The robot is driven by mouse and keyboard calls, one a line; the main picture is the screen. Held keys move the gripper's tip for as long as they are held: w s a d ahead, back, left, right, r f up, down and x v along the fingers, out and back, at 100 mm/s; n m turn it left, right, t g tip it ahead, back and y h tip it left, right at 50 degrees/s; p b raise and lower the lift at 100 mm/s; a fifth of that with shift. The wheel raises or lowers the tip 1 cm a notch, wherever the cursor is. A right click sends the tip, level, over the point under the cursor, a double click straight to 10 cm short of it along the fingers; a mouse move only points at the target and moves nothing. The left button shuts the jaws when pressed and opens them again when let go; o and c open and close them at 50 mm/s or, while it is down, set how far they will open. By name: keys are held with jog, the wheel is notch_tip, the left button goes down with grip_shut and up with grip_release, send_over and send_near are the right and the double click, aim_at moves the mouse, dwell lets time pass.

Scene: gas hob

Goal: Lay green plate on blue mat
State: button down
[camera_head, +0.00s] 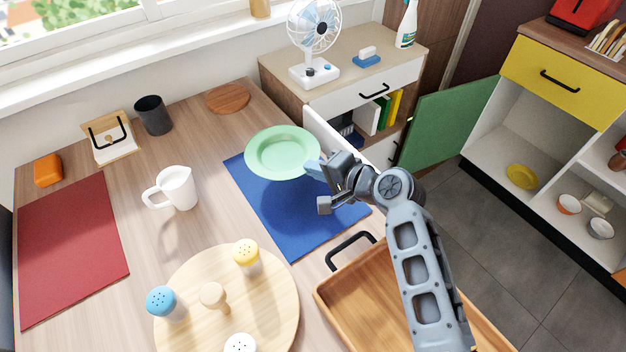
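The green plate (283,152) is held above the far part of the blue mat (291,223), overlapping the mat's far edge in the picture. A dark shadow falls on the mat below and to the right of the plate. My gripper (316,170) is at the plate's right rim, with its fingers shut on that rim. The far finger is partly hidden by the gripper's body. The blue mat lies flat on the wooden table, and its visible surface is bare.
A white jug (178,188) stands left of the mat. A round board (276,309) with shakers is in front, beside a wooden tray (372,300). A red mat (71,248) lies far left. A fan (314,40) stands on the cabinet behind.

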aim_at(314, 193)
jog(key=shift+s+a+f, duration=0.25)
jog(key=shift+s+f, duration=0.1)
jog(key=shift+f, duration=1.85)
jog(key=shift+f, duration=0.15)
jog(key=c, duration=1.6)
grip_release()
jog(key=shift+c, duration=0.2)
jog(key=shift+r, duration=0.2)
jog(key=v, duration=1.2)
